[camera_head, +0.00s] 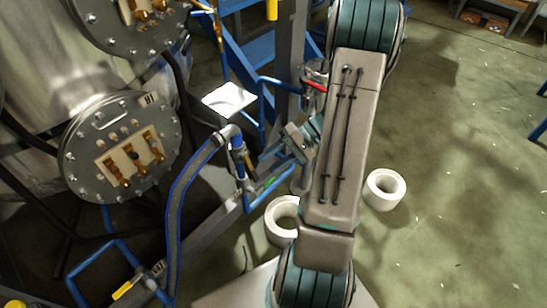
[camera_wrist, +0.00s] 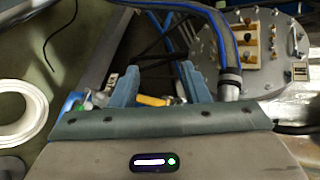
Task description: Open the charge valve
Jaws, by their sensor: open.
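Which fitting is the charge valve I cannot tell for sure. A small yellow handle (camera_wrist: 152,100) shows between my fingers in the wrist view, low and partly hidden by my gripper's body. My gripper (camera_wrist: 157,84) is open, with one blue finger on each side of this handle; contact is not visible. In the head view my gripper (camera_head: 272,160) is beside the blue pipework, partly hidden by my arm. A red handle (camera_head: 315,87) shows above it, close to my arm. A green part (camera_head: 268,182) shows below it, and also at the left in the wrist view (camera_wrist: 86,105).
A thick grey-blue hose (camera_head: 180,195) curves up just left of my gripper. Round metal flanges (camera_head: 120,148) with brass terminals stand on the vessel at left. White rings (camera_head: 384,190) lie on the floor. A white plate (camera_head: 229,98) is above. The floor at right is mostly clear.

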